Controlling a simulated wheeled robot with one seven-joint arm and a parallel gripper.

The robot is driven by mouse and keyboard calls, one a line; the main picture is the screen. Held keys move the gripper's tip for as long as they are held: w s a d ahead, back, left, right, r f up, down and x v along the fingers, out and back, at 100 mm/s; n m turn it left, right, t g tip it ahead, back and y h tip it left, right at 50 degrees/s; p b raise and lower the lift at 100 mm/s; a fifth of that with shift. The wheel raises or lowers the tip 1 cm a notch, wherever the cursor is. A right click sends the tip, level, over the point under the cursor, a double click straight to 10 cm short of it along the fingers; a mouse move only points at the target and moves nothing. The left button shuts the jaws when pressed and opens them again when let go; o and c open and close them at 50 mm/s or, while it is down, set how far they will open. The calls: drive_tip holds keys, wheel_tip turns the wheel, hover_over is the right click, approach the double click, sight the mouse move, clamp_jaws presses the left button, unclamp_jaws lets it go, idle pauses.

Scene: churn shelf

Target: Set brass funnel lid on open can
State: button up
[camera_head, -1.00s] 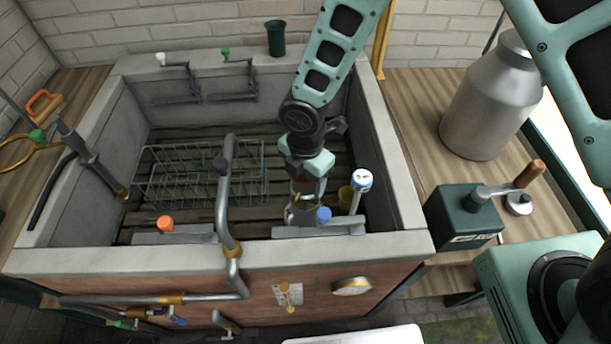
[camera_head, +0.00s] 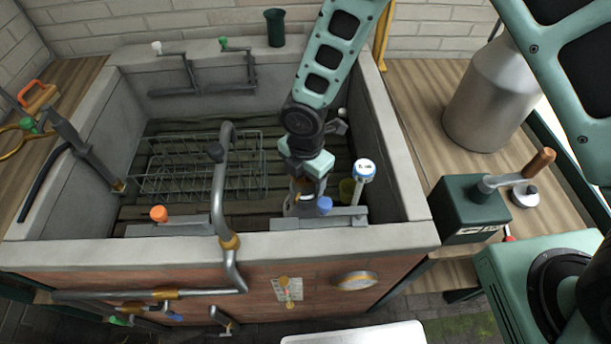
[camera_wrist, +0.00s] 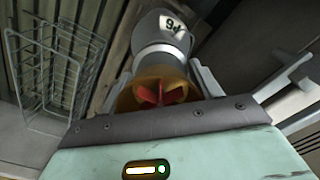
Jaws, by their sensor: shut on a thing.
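In the wrist view, my gripper (camera_wrist: 160,82) is shut on a brass-coloured round piece with a red ribbed centre, which looks like the brass funnel lid (camera_wrist: 178,72). A grey can (camera_wrist: 152,27) with a dark-on-white label lies just beyond the lid, in line with it. Whether lid and can touch cannot be told, and the can's mouth is hidden. In the head view, my gripper (camera_head: 305,192) is low inside the sink, near its front wall, and largely hides what it holds.
The concrete sink (camera_head: 400,150) walls surround my gripper. A blue knob (camera_head: 325,205), a white-and-blue capped post (camera_head: 364,170) and an olive cup (camera_head: 347,190) stand close by. A wire rack (camera_head: 190,170) is to the left, and a curved pipe (camera_head: 218,190) rises in front.

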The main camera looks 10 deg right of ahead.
drive_tip(key=shift+f, duration=0.3)
idle(0.5)
drive_tip(key=o, duration=1.3)
drive_tip(key=shift+c, duration=0.2)
drive_tip(key=shift+r, duration=0.1)
wheel_tip(320, 180, up, 17)
drive_tip(key=b, duration=0.1)
drive_tip(key=shift+r+b, duration=0.15)
drive_tip(key=shift+b, duration=0.2)
drive_tip(key=s+d+r+m, duration=0.3)
drive_tip(key=s+d+m, duration=0.2)
drive_tip(key=s+m, duration=0.4)
drive_tip(key=s+d+r+m, duration=0.3)
drive_tip(key=s+d+m, duration=0.2)
drive_tip(key=s+m, duration=0.4)
drive_tip(key=shift+m+y, duration=0.3)
drive_tip(key=shift+m, duration=0.2)
